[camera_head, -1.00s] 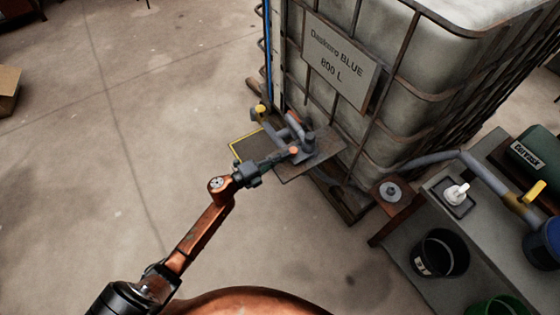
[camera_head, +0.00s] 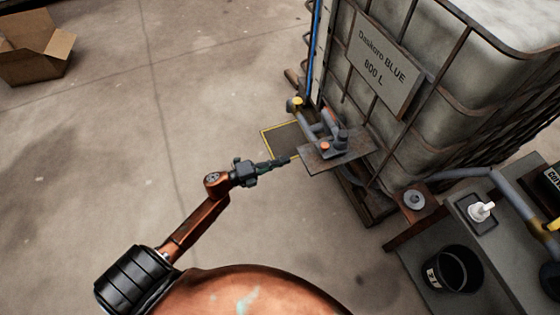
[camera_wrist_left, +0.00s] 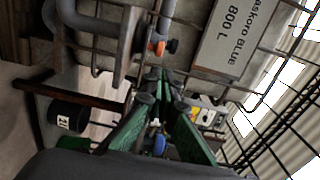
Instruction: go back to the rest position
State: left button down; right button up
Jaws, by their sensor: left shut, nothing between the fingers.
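My left gripper (camera_head: 283,161) is shut and empty. In the head view its fingertips are just left of a small dark plate (camera_head: 322,160) on the side of the tank, which carries grey pipework (camera_head: 325,122) and an orange button (camera_head: 325,146). In the left wrist view the green fingers of my left gripper (camera_wrist_left: 165,76) meet at the tips. An orange-tipped part (camera_wrist_left: 156,46) shows beyond them. My right gripper is not in view.
The caged tank (camera_head: 440,100) labelled Daskoro BLUE 800 L stands at right. A cardboard box (camera_head: 35,50) is far left.

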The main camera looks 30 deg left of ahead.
pick_arm(q)
jog(key=shift+s+a, duration=0.2)
jog(key=shift+s, duration=0.1)
dwell(0.4)
